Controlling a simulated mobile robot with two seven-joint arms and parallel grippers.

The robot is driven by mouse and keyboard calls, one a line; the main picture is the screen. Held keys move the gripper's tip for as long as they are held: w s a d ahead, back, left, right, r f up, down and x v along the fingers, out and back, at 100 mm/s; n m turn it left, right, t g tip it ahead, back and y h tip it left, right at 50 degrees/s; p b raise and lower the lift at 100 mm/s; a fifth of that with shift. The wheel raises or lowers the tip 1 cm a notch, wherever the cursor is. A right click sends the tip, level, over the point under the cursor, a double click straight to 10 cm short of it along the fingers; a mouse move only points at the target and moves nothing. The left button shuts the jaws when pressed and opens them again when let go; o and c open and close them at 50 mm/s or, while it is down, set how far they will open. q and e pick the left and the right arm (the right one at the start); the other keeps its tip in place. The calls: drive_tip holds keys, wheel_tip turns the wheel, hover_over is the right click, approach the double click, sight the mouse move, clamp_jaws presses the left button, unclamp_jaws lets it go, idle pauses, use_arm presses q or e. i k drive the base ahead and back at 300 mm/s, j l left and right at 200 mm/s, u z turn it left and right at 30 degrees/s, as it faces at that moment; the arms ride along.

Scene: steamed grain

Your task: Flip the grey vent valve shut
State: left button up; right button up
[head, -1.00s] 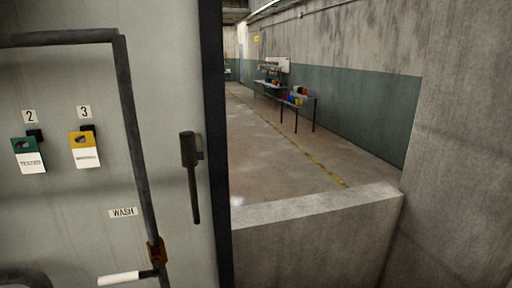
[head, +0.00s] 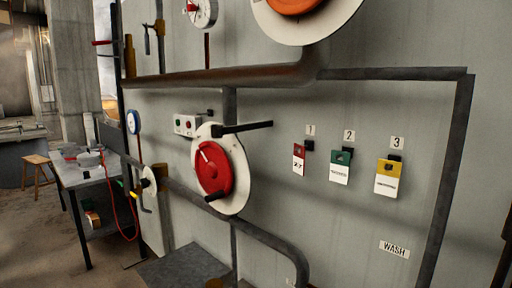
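No part is marked as the vent valve, so I cannot tell which fitting it is. A small grey lever (head: 147,42) hangs down from a stub beside a brass fitting on a thin pipe at the upper left of the panel. A dark grey bar handle (head: 246,128) sticks out to the right at the top of a white disc with a red centre (head: 213,168). Neither of my grippers is in the head view.
A thick rusty pipe (head: 215,77) crosses the panel. Tags 1 (head: 299,158), 2 (head: 340,167) and 3 (head: 388,179) hang at the right, above a WASH label (head: 394,249). A metal table (head: 88,172) and wooden stool (head: 37,172) stand at the left.

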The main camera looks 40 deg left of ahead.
sight(146, 35)
drive_tip(key=u, duration=0.55)
drive_tip(key=i+j+u, duration=0.25)
drive_tip(key=j+u, duration=0.2)
drive_tip(key=i+j+u, duration=0.25)
drive_tip(key=u, duration=0.25)
drive_tip(key=i+j+u, duration=0.3)
drive_tip(key=u, duration=0.15)
drive_tip(key=i+j, duration=0.4)
drive_tip(key=i+j+z, duration=0.1)
drive_tip(key=i+j, duration=0.7)
drive_tip(key=j, duration=0.15)
drive_tip(key=i+j+z, duration=0.1)
drive_tip(key=i+j, duration=0.65)
drive_tip(key=j, duration=0.25)
drive_tip(key=i+j+z, duration=0.1)
drive_tip(key=i+j, duration=0.3)
drive_tip(key=j, duration=0.1)
